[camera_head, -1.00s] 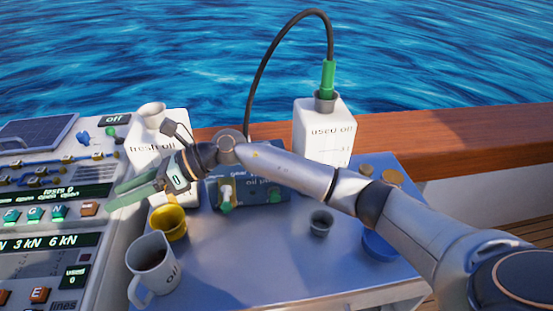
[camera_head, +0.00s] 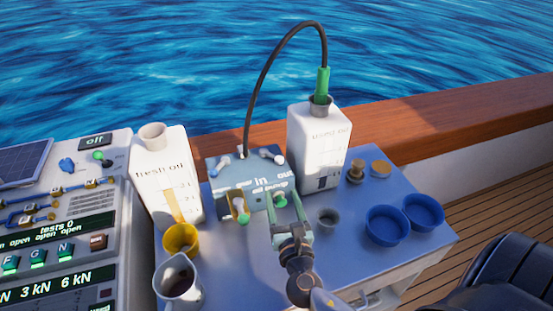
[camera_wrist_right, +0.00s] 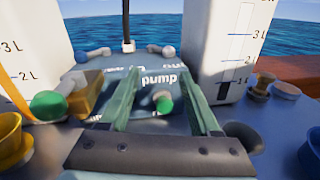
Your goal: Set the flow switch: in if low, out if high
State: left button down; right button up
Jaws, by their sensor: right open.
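The dark blue oil pump box (camera_head: 222,172) stands at the back of the table, with "in" and "out" printed on it. A green-tipped lever (camera_head: 240,212) is on its front left, beside a yellowish block. A green knob (camera_head: 281,201) is on its front right. My right gripper (camera_head: 284,198) is open at the box front. In the right wrist view, the green knob (camera_wrist_right: 163,103) shows between the spread fingers (camera_wrist_right: 160,75), apart from both. I cannot tell which control is the flow switch. My left gripper is out of view.
The fresh oil canister (camera_head: 160,160) stands left of the pump, the used oil canister (camera_head: 318,140) right, with a hose. A yellow cup (camera_head: 181,240), a mug (camera_head: 178,280), a small grey cup (camera_head: 328,217) and blue dishes (camera_head: 387,225) share the table. A control panel is at left.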

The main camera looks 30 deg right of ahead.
aim_at(280, 162)
jog(key=shift+n+h, duration=0.3)
jog(key=x, duration=0.8)
jog(key=d+p+x, duration=0.1)
jog(key=x, duration=0.3)
jog(key=shift+s+d+f, duration=0.1)
jog(key=shift+s+f, duration=0.1)
jog(key=shift+f, duration=0.15)
grip_shut()
